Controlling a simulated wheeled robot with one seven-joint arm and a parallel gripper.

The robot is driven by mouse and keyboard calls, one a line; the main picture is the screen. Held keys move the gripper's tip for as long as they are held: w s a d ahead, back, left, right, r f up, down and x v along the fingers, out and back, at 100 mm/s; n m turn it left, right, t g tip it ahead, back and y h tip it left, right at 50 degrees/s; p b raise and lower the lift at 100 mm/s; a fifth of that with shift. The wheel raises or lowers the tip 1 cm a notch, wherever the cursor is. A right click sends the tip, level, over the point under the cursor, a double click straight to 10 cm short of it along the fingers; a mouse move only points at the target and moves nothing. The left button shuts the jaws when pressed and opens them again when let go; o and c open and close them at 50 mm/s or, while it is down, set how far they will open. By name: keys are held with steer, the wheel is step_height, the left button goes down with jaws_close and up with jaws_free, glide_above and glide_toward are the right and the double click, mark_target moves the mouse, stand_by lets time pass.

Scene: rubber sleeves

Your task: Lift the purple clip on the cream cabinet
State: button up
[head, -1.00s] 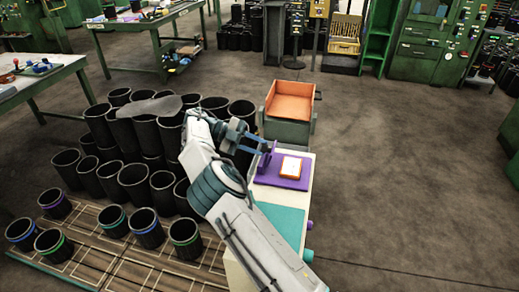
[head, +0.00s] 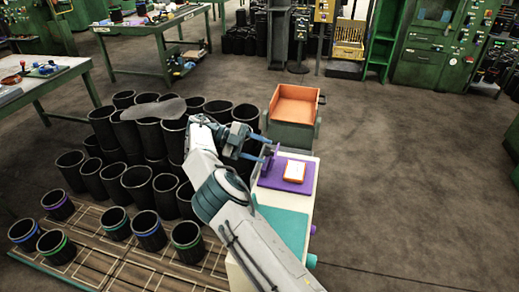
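The cream cabinet (head: 305,225) stands right of my arm, with a purple mat and a teal mat on its top. The purple clip (head: 268,164) stands upright at the left edge of the purple mat (head: 299,184), small and partly covered by my gripper. My gripper (head: 269,153) reaches right over the cabinet's far left edge. Its two blue fingers look spread apart, with their tips at the clip. I cannot tell whether they touch it. A white card with an orange border (head: 295,171) lies on the purple mat.
An orange-lined cart (head: 296,106) stands just behind the cabinet. Many black rubber sleeves (head: 138,185) crowd the left of my arm, some on a wooden pallet (head: 110,262). Open floor (head: 410,170) lies to the right. Green benches stand at the far left.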

steer(key=shift+r, duration=0.1)
steer(key=s+d+r+b, duration=0.2)
steer(key=d+r, duration=0.9)
steer(key=shift+s+d, duration=0.15)
steer(key=shift+s, duration=0.2)
